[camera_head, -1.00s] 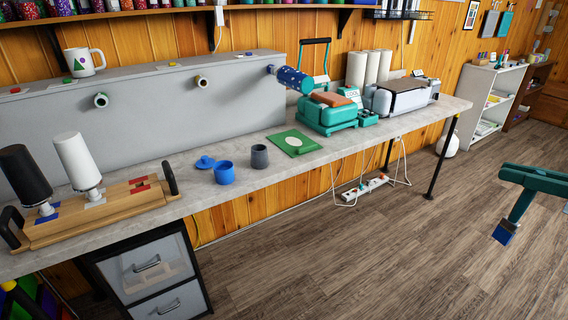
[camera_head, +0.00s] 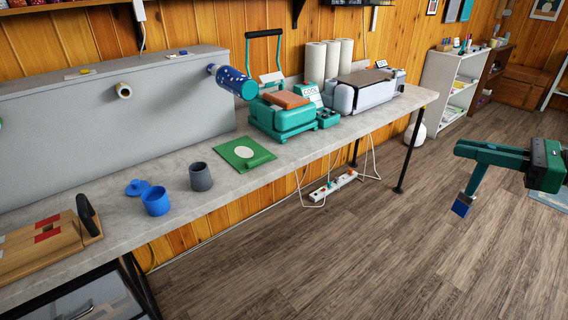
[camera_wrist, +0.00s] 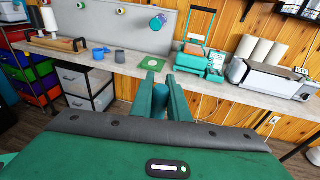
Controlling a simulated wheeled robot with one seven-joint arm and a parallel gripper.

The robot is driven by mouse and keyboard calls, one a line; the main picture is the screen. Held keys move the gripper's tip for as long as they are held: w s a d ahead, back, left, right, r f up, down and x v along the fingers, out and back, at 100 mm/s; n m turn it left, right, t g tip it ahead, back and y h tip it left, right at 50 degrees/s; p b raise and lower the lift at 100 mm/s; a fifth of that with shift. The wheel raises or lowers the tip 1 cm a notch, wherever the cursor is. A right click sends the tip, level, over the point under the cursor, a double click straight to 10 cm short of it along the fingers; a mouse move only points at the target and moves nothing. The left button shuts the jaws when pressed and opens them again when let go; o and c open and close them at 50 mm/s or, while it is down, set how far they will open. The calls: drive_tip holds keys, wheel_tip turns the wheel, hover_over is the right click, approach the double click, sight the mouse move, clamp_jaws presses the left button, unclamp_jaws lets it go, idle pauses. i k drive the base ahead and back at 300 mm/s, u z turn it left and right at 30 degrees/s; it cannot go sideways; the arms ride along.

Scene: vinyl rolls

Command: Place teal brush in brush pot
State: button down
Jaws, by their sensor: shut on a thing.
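My gripper (camera_head: 462,150) is at the right of the head view, over open floor and away from the bench. It is shut on the teal brush (camera_head: 476,183), which hangs down at a tilt with its blue end (camera_head: 462,206) lowest. In the wrist view the brush (camera_wrist: 160,91) shows as a teal shape between the two fingers. A grey open cup (camera_head: 201,178) stands upright on the bench, beside a blue open cup (camera_head: 155,202). No label shows which is the brush pot, though the grey one looks like it. Both cups look empty from here.
A blue lid (camera_head: 137,187) lies behind the blue cup. A green board (camera_head: 243,153) lies right of the grey cup, before a teal press (camera_head: 284,118). The bench's front edge (camera_head: 225,202) is clear near the cups. A power strip (camera_head: 333,185) with cables lies below.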

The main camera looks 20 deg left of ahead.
sight(201, 182)
drive_tip(key=i, duration=0.9)
drive_tip(key=u, duration=1.95)
drive_tip(key=i, duration=0.5)
